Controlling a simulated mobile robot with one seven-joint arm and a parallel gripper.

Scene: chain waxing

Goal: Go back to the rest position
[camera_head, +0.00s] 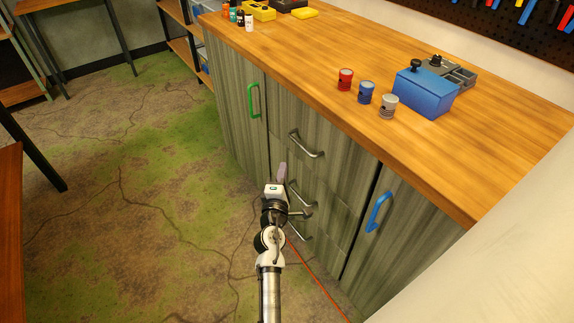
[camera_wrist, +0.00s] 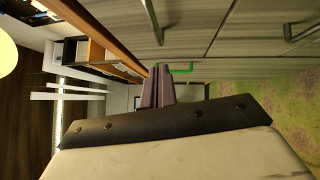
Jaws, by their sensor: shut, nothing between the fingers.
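My gripper (camera_head: 282,172) is held out in front of the grey wooden cabinet (camera_head: 232,120), below the worktop and beside the metal drawer handles. Its fingers also show in the wrist view (camera_wrist: 158,84), where they lie close together with nothing between them. In the head view my arm reaches up from the bottom middle. A metal drawer handle (camera_head: 305,146) is just up and right of the fingertips. Lower drawer handles are partly hidden behind my gripper and wrist.
The wooden worktop (camera_head: 330,45) carries red (camera_head: 345,79), blue (camera_head: 366,92) and grey (camera_head: 388,105) cylinders and a blue box (camera_head: 426,92). Cabinet doors have green (camera_head: 254,100) and blue (camera_head: 378,211) handles. A red line (camera_head: 318,279) runs low right. The floor (camera_head: 130,190) at left is clear.

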